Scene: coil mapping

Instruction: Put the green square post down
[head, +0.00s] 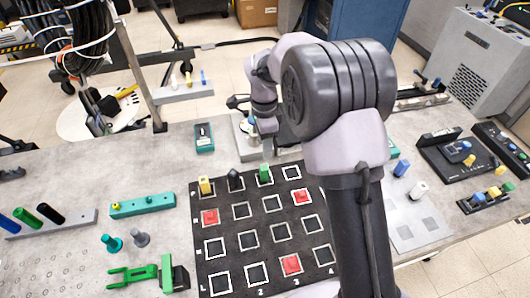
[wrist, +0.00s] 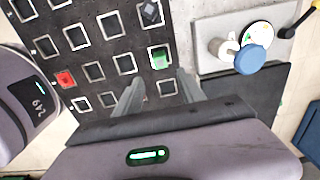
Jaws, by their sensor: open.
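The green square post (head: 264,173) stands in the third square from the left of the far row on the black grid board (head: 262,222). In the wrist view the green post (wrist: 160,57) sits inside a white-outlined square, just beyond and between my fingertips. My gripper (wrist: 160,77) is open, with a finger on either side of the post's line and a gap between them. The fingers look empty. In the head view the gripper is small and partly lost behind the arm.
A yellow post (head: 205,185) and a dark post (head: 235,180) stand left of the green one. Red pieces (head: 210,217) occupy some other squares. A grey plate with a blue-capped part (wrist: 250,58) lies close beside the board. Several squares are empty.

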